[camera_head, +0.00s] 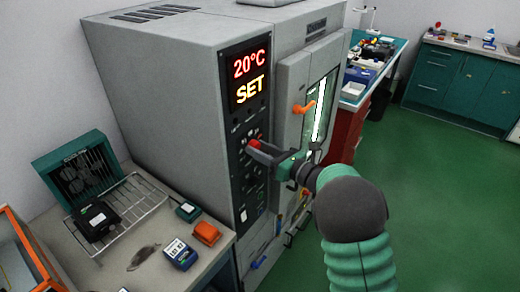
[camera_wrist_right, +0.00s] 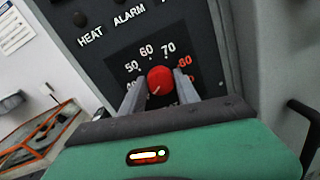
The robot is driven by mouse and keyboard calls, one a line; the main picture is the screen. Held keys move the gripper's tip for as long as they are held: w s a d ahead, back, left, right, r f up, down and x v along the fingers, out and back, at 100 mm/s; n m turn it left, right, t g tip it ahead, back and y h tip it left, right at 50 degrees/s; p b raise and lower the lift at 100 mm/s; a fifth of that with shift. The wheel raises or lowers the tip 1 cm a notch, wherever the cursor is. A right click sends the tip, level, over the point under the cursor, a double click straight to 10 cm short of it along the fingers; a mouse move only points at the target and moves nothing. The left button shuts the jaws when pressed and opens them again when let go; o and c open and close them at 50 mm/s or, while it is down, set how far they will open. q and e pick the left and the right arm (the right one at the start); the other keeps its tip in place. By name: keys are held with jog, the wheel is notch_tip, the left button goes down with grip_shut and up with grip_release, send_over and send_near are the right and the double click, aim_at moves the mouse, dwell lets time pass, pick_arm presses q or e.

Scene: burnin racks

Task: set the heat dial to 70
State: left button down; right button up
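The red heat dial (camera_wrist_right: 160,79) sits on the oven's dark control panel, with the numbers 50, 60, 70 and a red 80 around it. A light mark on its face points to the lower left. In the head view the dial (camera_head: 254,143) shows at my right gripper's tips. My right gripper (camera_wrist_right: 160,84) has one finger on each side of the dial, with narrow gaps seeming to show; contact is not clear. The right gripper (camera_head: 257,149) reaches the panel from the right. The oven display (camera_head: 249,78) reads 20°C and SET. My left gripper is not in view.
The oven door's orange handle (camera_head: 304,107) is just right of the panel. A bench (camera_head: 213,258) at the left holds a wire rack (camera_head: 148,202), a green fan unit (camera_head: 78,168) and small orange and blue devices. Green floor (camera_head: 440,200) is clear at the right.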

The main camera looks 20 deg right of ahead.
grip_shut()
